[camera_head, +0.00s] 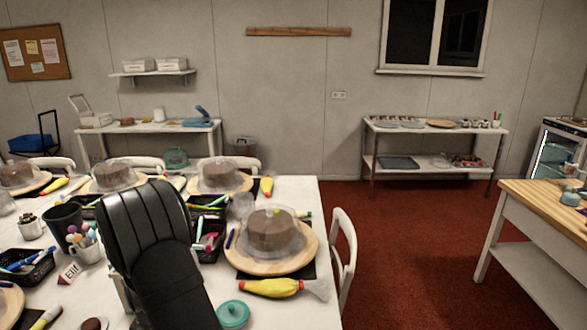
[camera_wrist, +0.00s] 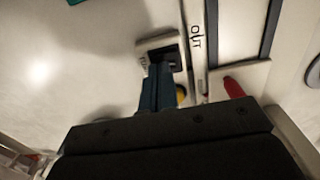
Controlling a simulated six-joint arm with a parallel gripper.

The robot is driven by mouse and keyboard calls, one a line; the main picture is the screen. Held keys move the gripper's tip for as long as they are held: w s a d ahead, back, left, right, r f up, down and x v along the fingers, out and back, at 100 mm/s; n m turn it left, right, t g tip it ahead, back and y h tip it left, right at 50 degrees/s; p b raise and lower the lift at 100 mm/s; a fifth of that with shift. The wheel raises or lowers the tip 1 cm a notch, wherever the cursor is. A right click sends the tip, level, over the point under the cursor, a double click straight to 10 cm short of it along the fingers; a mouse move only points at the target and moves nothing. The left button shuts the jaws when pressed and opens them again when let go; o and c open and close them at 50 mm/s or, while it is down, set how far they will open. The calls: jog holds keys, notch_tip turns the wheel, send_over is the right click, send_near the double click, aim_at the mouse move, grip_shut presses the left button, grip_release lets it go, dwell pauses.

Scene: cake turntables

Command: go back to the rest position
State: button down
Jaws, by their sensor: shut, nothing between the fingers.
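My gripper (camera_wrist: 158,88) shows in the wrist view as two dark bluish fingers reaching out from a black housing. The fingers are together with nothing held between them. They are over a pale surface, close to a small dark item in a light frame; I cannot tell whether they touch it. In the head view my black arm rises in front of the white table, and the gripper itself is hidden. A chocolate cake (camera_head: 272,232) under a clear cover sits on a round wooden turntable (camera_head: 249,263) to the right of my arm.
More covered cakes stand along the table's far side. A yellow piping bag (camera_head: 270,288), a teal lid (camera_head: 232,314), a black cup (camera_head: 62,217) and black trays of pens crowd the table. In the wrist view, "OUT" lettering (camera_wrist: 197,38) and a red item (camera_wrist: 233,88) lie near the fingers.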

jog(key=s+d+r, duration=0.1)
jog(key=s+r, duration=0.3)
jog(key=r, duration=0.5)
jog(key=s+r, duration=0.4)
jog(key=r, duration=0.5)
jog(key=shift+s+d+r, duration=0.15)
jog(key=shift+s+d, duration=0.1)
jog(key=shift+d, duration=0.1)
dwell(0.4)
